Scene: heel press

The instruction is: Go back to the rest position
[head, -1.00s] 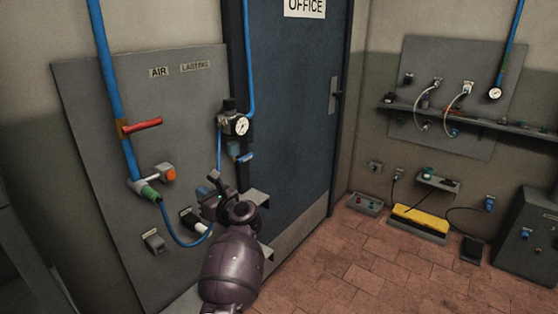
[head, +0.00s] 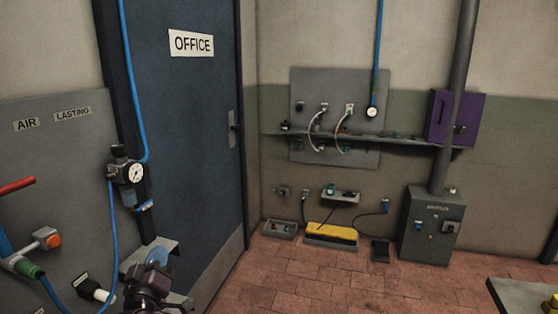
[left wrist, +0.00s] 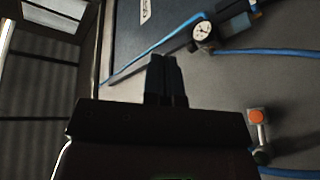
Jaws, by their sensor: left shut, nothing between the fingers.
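My left gripper shows in the left wrist view (left wrist: 167,78) with its two dark fingers together and nothing between them. The gripper is apart from the panel fittings as far as the wrist view shows. My right gripper is in neither view.
The AIR LASTING panel (head: 60,150) is at the left, with a red lever (head: 17,186), an orange button (head: 54,241) and a gauge (head: 135,173). A blue office door (head: 185,120) stands beside it. A grey cabinet (head: 432,225) stands at the right. The tiled floor (head: 330,285) between is clear.

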